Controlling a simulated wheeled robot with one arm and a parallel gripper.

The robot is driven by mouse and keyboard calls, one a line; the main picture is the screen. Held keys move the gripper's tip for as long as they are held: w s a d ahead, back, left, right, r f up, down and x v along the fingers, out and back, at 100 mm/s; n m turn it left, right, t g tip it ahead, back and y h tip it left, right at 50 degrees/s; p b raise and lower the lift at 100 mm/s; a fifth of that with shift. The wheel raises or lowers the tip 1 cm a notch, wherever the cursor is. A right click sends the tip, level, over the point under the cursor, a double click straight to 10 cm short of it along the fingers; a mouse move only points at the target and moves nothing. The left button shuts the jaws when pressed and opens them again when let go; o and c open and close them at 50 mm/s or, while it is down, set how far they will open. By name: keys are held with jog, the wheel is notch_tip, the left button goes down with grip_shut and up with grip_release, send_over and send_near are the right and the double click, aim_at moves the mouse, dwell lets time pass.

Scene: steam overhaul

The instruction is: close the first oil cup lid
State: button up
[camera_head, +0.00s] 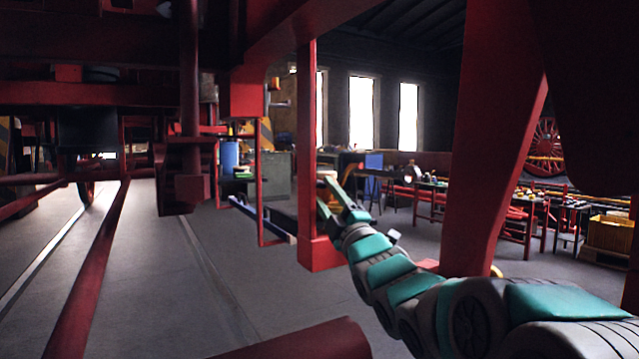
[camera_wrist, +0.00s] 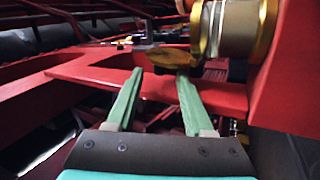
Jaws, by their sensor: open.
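A brass-coloured cylindrical cup (camera_wrist: 232,30), seemingly the oil cup, is at the top right of the wrist view, beside a red frame part. A thin brass piece (camera_wrist: 196,30) stands on its left side; I cannot tell whether this is the lid. The top of the cup is cut off by the picture edge. My gripper (camera_wrist: 160,74) has its two green fingers apart with nothing held between them. Its right fingertip appears just below the cup; contact cannot be told. In the head view my gripper (camera_head: 331,198) is beside a red post, and the cup is not clearly visible.
A red beam (camera_wrist: 95,78) crosses behind the fingers in the wrist view. In the head view a red upright post (camera_head: 308,130) stands left of my gripper, and a thick red slanted member (camera_head: 490,140) is right of it. Workbenches (camera_head: 432,190) stand farther back. Open floor (camera_head: 250,290) lies lower left.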

aim_at(319, 187)
jog(key=shift+x, duration=2.25)
jog(key=shift+c, duration=0.2)
grip_shut()
